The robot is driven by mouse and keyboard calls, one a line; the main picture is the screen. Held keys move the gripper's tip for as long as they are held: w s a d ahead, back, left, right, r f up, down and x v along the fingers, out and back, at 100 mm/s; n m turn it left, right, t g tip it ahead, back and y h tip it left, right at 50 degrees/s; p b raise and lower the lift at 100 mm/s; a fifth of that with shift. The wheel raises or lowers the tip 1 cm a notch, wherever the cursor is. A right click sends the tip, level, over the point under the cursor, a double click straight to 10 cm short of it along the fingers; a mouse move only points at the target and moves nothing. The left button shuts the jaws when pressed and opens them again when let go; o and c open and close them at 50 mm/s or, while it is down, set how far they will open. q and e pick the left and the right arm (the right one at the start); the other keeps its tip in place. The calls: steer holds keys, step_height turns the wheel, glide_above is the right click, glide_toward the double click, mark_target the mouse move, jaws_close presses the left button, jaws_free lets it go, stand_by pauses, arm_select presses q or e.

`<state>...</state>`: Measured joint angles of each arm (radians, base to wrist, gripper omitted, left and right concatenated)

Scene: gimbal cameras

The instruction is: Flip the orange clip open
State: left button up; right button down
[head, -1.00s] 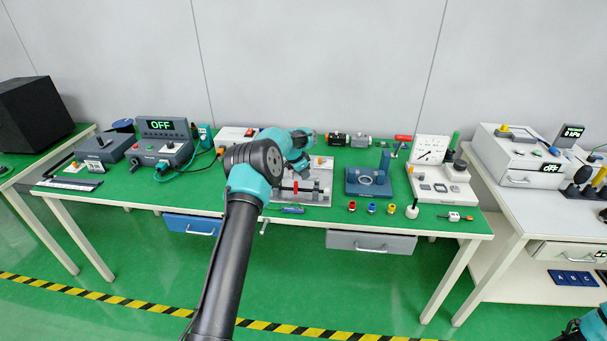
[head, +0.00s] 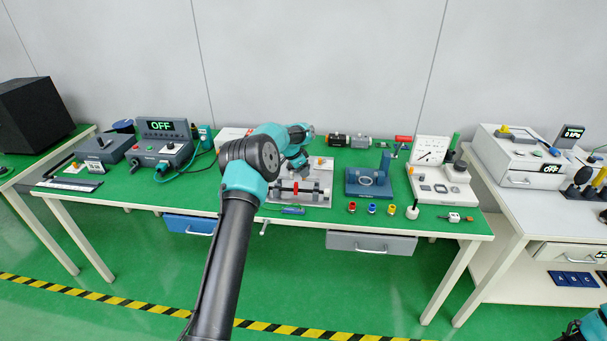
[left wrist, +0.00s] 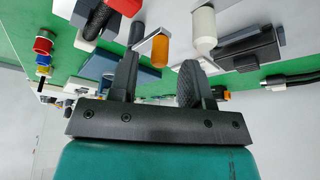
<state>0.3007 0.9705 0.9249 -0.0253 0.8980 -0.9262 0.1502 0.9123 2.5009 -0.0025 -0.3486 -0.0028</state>
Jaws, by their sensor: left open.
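The orange clip (left wrist: 160,50) shows in the left wrist view as an orange grip on a pale metal bracket, between and just beyond my finger tips. My left gripper (left wrist: 158,68) is open, with one dark finger on each side of the orange part and a gap to each. In the head view my left gripper (head: 299,163) is over the back of a light grey fixture plate (head: 318,200) with a red-marked bar. A small orange spot (head: 320,161) shows just right of the gripper. Whether a finger touches the clip cannot be told.
Right of the plate are a blue fixture (head: 369,183) and several coloured rings along the front. A white gauge panel (head: 433,149) stands farther right. A box reading OFF (head: 162,150) with a green cable is at left. In the wrist view a white cylinder (left wrist: 204,30) is close beside the clip.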

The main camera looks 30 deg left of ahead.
arm_select(q)
steer(key=v, duration=1.5)
steer(key=shift+d, duration=0.1)
